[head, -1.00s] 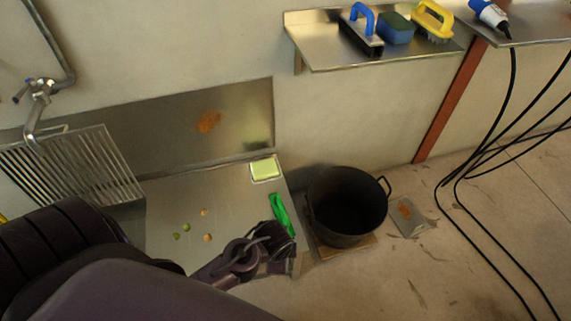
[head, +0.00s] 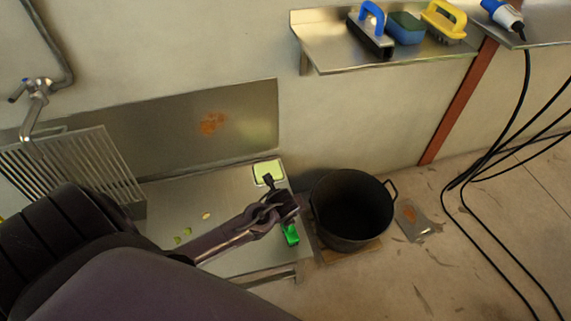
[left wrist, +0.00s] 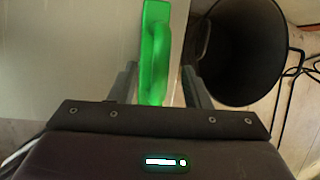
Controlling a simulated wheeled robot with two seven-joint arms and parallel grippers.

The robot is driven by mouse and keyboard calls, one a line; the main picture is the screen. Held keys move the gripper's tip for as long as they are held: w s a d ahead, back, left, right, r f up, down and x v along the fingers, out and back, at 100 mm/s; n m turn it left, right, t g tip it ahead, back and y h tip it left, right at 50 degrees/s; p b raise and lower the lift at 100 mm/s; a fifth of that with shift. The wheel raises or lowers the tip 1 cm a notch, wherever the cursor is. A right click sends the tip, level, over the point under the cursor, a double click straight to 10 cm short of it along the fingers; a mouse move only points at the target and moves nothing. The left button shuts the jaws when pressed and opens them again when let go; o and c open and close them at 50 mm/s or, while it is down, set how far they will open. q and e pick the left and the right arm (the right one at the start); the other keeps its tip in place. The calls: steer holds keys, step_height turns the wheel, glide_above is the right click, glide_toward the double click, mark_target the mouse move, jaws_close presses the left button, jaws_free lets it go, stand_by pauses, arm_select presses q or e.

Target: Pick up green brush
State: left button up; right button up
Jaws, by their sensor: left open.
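The green brush (head: 291,234) lies near the right edge of the steel counter, partly hidden behind my left gripper (head: 284,204) in the head view. In the left wrist view, the green brush (left wrist: 153,58) extends upward from between the two dark fingers of my left gripper (left wrist: 160,88). The fingers are apart, one on each side of the brush's near end, with a gap on the right side. I cannot tell how high the fingers are above the counter. My right gripper is not in view.
A yellow-green sponge (head: 268,171) sits on a dish at the counter's back. Small scraps lie on the counter. A wall shelf (head: 330,62) holds brushes and a sponge.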

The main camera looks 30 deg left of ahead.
arm_select(q)
steer(key=shift+b+x, duration=0.4)
steer(key=shift+x, duration=1.15)
jaws_close()
steer(key=shift+r, duration=0.1)
